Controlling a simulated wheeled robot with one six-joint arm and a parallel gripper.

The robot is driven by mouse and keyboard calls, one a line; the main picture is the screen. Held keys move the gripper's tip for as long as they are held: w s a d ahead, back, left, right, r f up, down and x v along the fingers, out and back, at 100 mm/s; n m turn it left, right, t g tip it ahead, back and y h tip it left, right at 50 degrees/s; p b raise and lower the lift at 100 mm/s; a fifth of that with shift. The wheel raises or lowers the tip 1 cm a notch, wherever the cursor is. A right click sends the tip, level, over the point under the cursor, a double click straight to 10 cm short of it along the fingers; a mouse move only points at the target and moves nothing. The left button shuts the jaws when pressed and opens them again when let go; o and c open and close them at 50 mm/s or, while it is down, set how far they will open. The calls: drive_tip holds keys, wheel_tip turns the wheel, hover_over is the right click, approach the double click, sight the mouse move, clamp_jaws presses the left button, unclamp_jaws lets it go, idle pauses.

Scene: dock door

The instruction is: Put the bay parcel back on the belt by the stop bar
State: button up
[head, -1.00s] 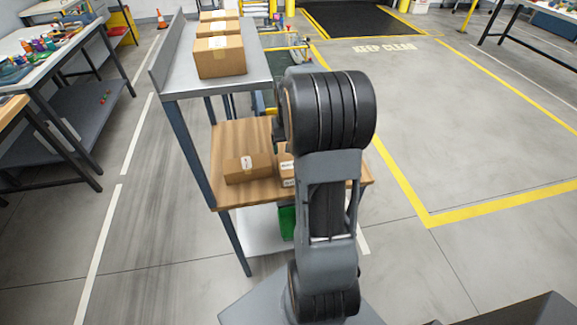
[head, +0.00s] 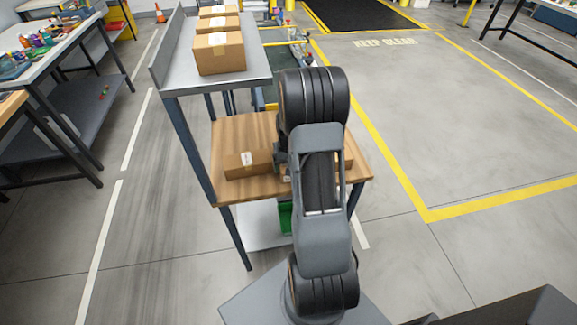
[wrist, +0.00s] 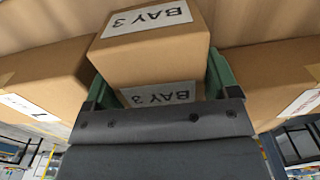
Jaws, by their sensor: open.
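A brown parcel labelled BAY 3 (wrist: 150,50) fills the middle of the wrist view, with labels on two faces. My gripper (wrist: 158,82) is open, with one green finger on each side of this parcel. I cannot tell whether the fingers touch it. In the head view my arm hides the gripper and most of this parcel, which is on the wooden shelf (head: 235,135). No stop bar can be made out for certain. A grey raised surface with a side rail (head: 245,83), possibly the belt, holds several brown boxes (head: 219,53).
Brown boxes flank the parcel on the left (wrist: 45,80) and right (wrist: 270,75) in the wrist view. The left one (head: 248,164) also shows in the head view. A cluttered workbench (head: 50,55) stands at left. The floor to the right (head: 450,120) is clear.

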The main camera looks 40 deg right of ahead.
drive_tip(key=shift+f, duration=0.8)
drive_tip(key=c, duration=0.8)
